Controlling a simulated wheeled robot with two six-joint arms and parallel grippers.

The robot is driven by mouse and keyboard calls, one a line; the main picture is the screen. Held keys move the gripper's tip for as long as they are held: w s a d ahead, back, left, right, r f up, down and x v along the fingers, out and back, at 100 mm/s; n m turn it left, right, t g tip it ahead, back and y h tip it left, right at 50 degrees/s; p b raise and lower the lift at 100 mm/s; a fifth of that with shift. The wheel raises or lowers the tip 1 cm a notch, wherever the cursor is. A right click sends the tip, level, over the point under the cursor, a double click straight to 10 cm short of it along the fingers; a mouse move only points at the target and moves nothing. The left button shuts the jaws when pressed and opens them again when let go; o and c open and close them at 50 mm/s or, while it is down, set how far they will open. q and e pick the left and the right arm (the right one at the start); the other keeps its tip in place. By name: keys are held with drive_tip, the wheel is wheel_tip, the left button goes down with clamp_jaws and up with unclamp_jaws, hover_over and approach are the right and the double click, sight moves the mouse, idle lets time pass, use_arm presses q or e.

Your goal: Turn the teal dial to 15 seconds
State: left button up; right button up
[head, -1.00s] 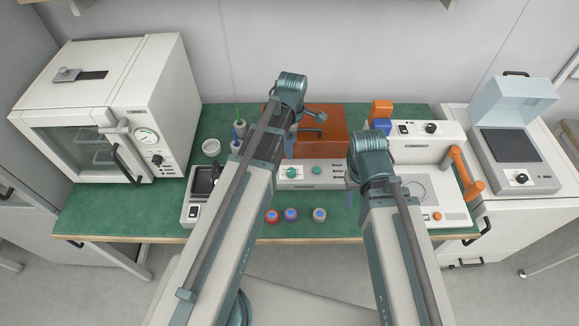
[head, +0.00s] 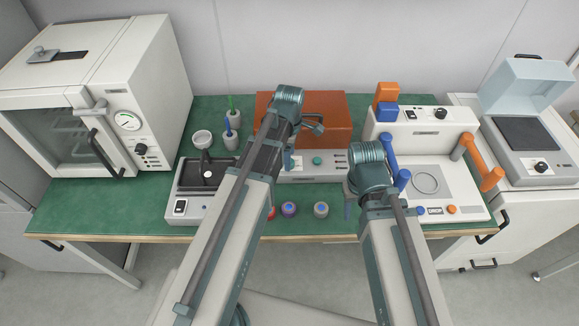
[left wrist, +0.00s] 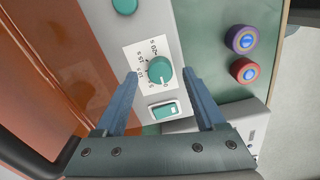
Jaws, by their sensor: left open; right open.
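The teal dial (left wrist: 158,75) sits on a white scale plate on the grey control box. In the left wrist view its pale mark appears to face the lower right, near the 0, though the small print is hard to read. My left gripper (left wrist: 160,77) is open, with one finger on each side of the dial; contact cannot be told. In the head view my left arm mostly hides the dial, and the white plate (head: 297,164) shows beside it. My right gripper (head: 372,190) is open and empty, near the box's right end.
A second teal knob (head: 317,160) is on the same box, and a rocker switch (left wrist: 164,110) is near the dial. An orange-brown block (head: 330,108) stands behind. Several coloured round pieces (head: 321,210) lie in front. A white device (head: 440,175) is at right.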

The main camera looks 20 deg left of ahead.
use_arm(q)
drive_tip(key=shift+f+b, duration=0.5)
drive_tip(key=shift+f, duration=0.45)
clamp_jaws()
